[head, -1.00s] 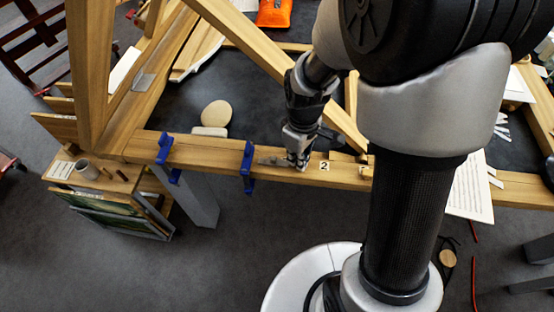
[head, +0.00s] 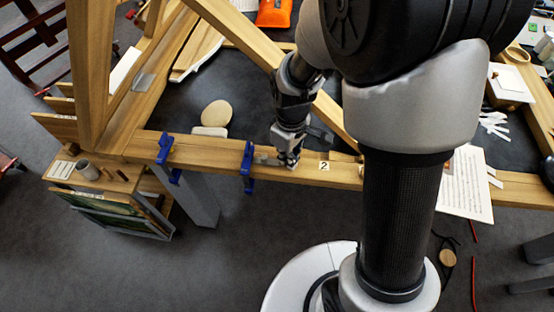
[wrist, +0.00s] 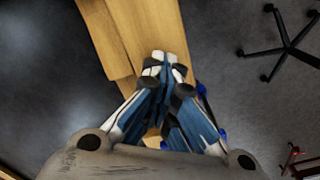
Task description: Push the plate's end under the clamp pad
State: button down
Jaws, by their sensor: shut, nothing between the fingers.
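The plate (head: 264,159) is a small grey piece lying on the wooden rail, between the nearer blue clamp and my gripper. The blue clamp (head: 247,160) grips the rail just left of the plate. At this size I cannot tell whether the plate's end is under the clamp pad. My gripper (head: 289,164) is shut and empty, pointing down at the rail just right of the plate; whether they touch is unclear. In the wrist view the closed fingertips (wrist: 164,62) are over the rail. They hide the plate there, and only bits of blue clamp (wrist: 203,91) show.
A second blue clamp (head: 165,150) sits farther left on the rail (head: 210,160). A tag marked 2 (head: 324,166) lies right of my gripper. A slanted timber (head: 240,40) rises behind. A pale round pad (head: 217,113) stands behind the rail.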

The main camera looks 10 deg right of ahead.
jog(key=shift+w+a, duration=0.2)
jog(key=shift+a, duration=0.55)
jog(key=shift+s+d+f, duration=0.1)
jog(key=shift+d, duration=0.15)
jog(key=shift+s+d, duration=0.1)
jog(key=shift+d, duration=0.05)
notch_tip(320, 180, up, 9)
jog(key=p, duration=0.7)
jog(key=shift+p, duration=0.4)
